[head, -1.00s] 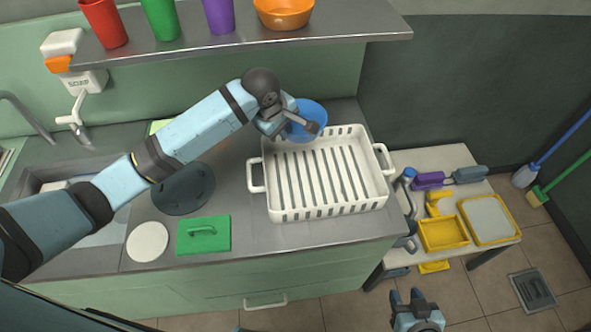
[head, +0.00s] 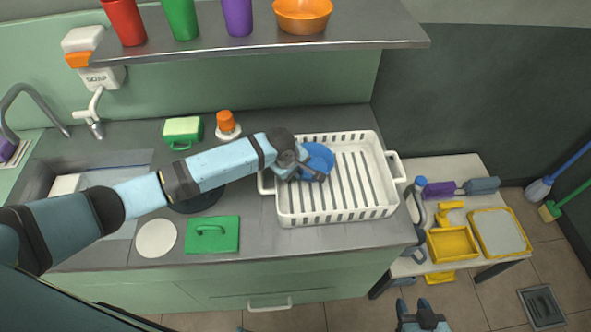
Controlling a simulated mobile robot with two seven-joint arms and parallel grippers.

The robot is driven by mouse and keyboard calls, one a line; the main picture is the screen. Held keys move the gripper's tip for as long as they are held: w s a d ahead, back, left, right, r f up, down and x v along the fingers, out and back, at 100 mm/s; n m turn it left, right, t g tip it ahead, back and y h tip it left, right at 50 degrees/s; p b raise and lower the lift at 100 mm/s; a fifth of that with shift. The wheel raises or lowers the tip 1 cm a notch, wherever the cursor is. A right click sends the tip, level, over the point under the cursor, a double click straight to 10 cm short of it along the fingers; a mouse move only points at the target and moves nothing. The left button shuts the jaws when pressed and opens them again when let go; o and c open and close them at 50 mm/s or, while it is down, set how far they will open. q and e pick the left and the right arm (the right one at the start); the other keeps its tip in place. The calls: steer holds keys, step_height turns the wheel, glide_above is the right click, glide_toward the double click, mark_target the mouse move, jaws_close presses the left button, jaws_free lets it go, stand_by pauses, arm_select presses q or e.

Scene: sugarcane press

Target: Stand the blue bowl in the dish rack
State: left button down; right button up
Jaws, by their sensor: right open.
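The white dish rack (head: 368,185) stands on the counter, its slotted floor mostly clear. The blue bowl (head: 319,158) is inside the left part of the rack, tilted on its side. My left gripper (head: 312,174) is at the bowl, with its fingers by the bowl's rim; it appears to hold it. The arm hides part of the bowl and the rack's left wall, and I cannot tell whether the bowl touches the rack floor. My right gripper (head: 424,309) is open and empty at the bottom edge, away from the rack.
A green lidded block (head: 212,235), a white disc (head: 156,238) and a dark round plate (head: 197,203) lie left of the rack. A shelf (head: 370,30) with cups and an orange bowl (head: 302,14) hangs above. A side table (head: 450,168) stands right.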

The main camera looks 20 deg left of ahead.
arm_select(q)
steer(key=shift+s+f, duration=0.3)
steer(key=shift+f, duration=0.3)
steer(key=c, duration=1.3)
jaws_free()
steer(key=shift+s+f, duration=0.15)
steer(key=shift+f, duration=0.05)
steer(key=shift+r, duration=0.2)
steer(key=v, duration=0.8)
steer(key=w+v, duration=0.1)
steer(key=v, duration=0.4)
steer(key=shift+w+d+r, duration=0.1)
steer(key=shift+r, duration=0.1)
